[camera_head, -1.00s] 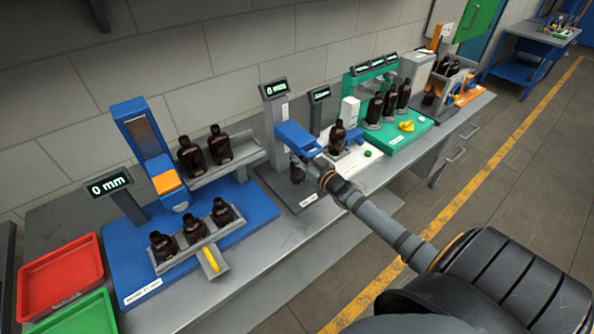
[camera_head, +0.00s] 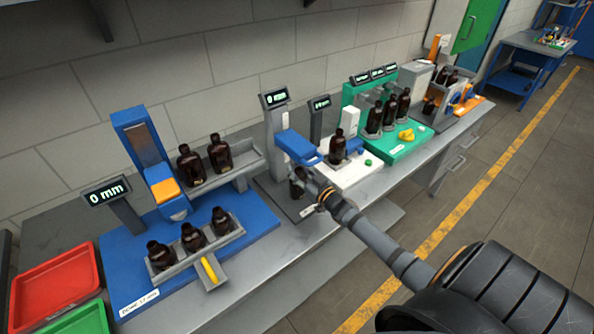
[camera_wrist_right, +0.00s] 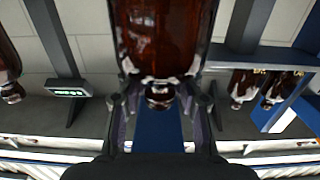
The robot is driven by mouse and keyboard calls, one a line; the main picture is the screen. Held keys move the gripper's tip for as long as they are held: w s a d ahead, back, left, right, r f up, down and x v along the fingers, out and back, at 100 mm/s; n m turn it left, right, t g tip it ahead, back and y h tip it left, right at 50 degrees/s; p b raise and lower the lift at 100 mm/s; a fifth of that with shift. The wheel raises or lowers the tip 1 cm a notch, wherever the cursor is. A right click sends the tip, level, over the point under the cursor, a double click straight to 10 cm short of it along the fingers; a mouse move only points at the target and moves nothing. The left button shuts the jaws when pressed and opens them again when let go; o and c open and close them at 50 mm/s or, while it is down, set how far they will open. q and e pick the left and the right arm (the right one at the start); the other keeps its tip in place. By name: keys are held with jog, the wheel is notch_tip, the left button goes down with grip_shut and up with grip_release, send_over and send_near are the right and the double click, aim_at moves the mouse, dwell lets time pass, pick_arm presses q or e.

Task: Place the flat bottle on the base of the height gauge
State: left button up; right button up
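The flat bottle (camera_head: 296,184), dark amber, is upright at the height gauge (camera_head: 277,125), below its blue arm (camera_head: 299,147) and over its dark base (camera_head: 307,212). My right gripper (camera_head: 309,181) is at the bottle's right side and hides part of it. In the right wrist view, which is upside down, the bottle (camera_wrist_right: 165,35) fills the top middle. My right gripper's fingers (camera_wrist_right: 161,88) lie on both sides of its shoulder and seem shut on it. Whether its bottom touches the base is hidden. My left gripper is not in view.
A blue gauge station (camera_head: 155,165) with a rear shelf (camera_head: 245,160) and a front tray (camera_head: 195,255) of bottles stands left. A white scale (camera_head: 355,175) with a bottle and a green station (camera_head: 415,145) are close on the right. Red (camera_head: 55,285) and green trays lie far left.

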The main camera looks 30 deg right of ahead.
jog(key=shift+o, duration=0.8)
jog(key=shift+r, duration=0.2)
jog(key=shift+s, duration=0.6)
jog(key=s+p, duration=0.2)
jog(key=s, duration=0.1)
jog(key=s+p, duration=0.1)
jog(key=p, duration=0.1)
jog(key=shift+s+d+r, duration=0.2)
jog(key=shift+s+r, duration=0.2)
jog(key=s, duration=0.4)
jog(key=s+p, duration=0.1)
jog(key=shift+s+d+f, duration=0.25)
jog(key=shift+s+f, duration=0.15)
